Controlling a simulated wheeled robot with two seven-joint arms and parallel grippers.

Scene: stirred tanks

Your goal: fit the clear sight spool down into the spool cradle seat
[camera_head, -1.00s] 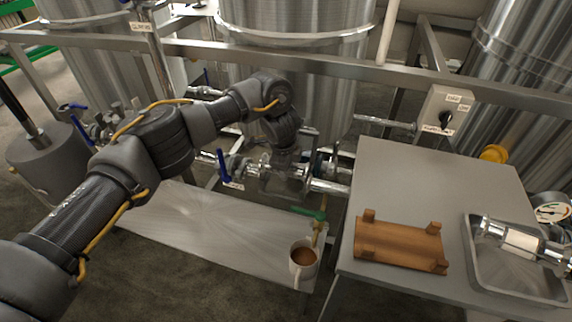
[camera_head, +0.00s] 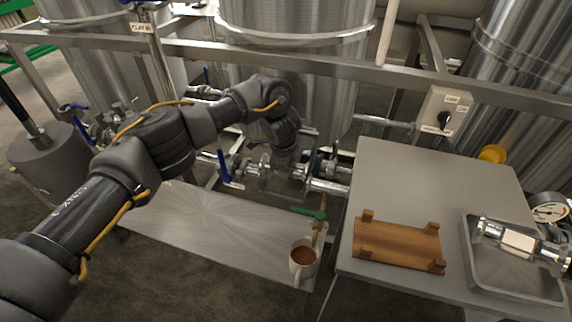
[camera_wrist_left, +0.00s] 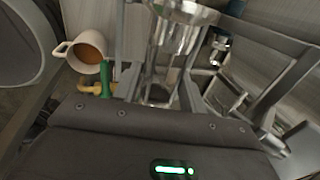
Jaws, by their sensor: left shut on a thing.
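My left gripper (camera_head: 284,178) reaches down into the pipework beneath the middle tank. In the left wrist view its jaws (camera_wrist_left: 160,88) are shut on the clear sight spool (camera_wrist_left: 168,62), a see-through tube with a shiny metal end flange. In the head view the arm and pipes largely hide the spool, and I cannot tell whether it touches the pipes. A wooden cradle (camera_head: 397,243) with upright corner blocks lies empty on the grey table, to the right of the gripper. My right gripper is not in view.
A coffee mug (camera_head: 303,262) stands on the low metal bench (camera_head: 215,230), near a green-handled valve (camera_head: 308,213). The table behind the cradle is clear.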

